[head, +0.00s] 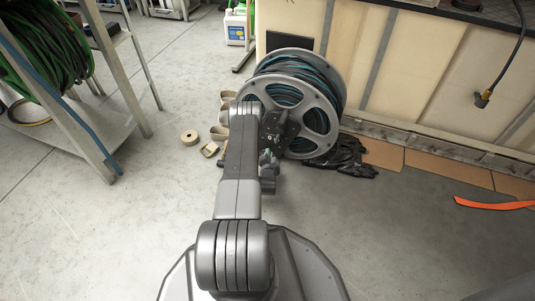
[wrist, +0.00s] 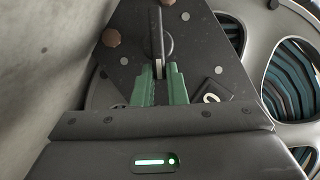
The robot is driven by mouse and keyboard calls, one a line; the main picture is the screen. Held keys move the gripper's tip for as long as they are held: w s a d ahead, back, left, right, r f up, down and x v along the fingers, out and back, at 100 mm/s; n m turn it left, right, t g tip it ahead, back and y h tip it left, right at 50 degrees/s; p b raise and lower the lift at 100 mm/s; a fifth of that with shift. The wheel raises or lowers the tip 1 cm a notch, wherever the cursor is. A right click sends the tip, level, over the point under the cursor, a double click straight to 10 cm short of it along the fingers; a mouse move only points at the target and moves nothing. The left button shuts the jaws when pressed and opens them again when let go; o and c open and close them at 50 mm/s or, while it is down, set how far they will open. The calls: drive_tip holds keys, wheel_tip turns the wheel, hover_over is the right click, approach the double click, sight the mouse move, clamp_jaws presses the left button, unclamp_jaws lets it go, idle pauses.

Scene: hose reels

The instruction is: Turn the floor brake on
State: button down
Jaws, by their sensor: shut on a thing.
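The hose reel (head: 318,117) stands on the floor against the wall, with grey side discs and dark and teal hose wound on it. A dark bolted plate (wrist: 200,45) on its side fills the top of the wrist view. My gripper (wrist: 159,74) has green fingers shut on a thin upright metal lever (wrist: 158,36) in front of this plate. I take this lever for the floor brake; its lower end is hidden between the fingers. In the head view my arm covers part of the reel, and the fingers are hard to make out.
Rolls of tan strap (head: 190,137) and a crumpled black bag (head: 350,158) lie near the reel. A metal shelf (head: 115,100) with green hose stands at the left. An orange strip (head: 490,203) lies at the right. The floor in front is mostly clear.

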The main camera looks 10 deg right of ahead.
drive_tip(key=m, duration=0.1)
drive_tip(key=m+t, duration=0.1)
drive_tip(key=f+m, duration=0.1)
drive_tip(key=shift+s+d+f+t, duration=0.1)
drive_tip(key=shift+s+d+t, duration=0.15)
drive_tip(key=shift+t, duration=0.05)
drive_tip(key=shift+d+f+m+t, duration=0.1)
drive_tip(key=shift+f+m+t, duration=0.25)
drive_tip(key=shift+m, duration=0.45)
drive_tip(key=shift+f+m+t, duration=0.2)
drive_tip(key=shift+m+t, duration=0.15)
drive_tip(key=shift+m, duration=0.45)
drive_tip(key=c, duration=1.5)
unclamp_jaws()
drive_tip(key=shift+o, duration=0.2)
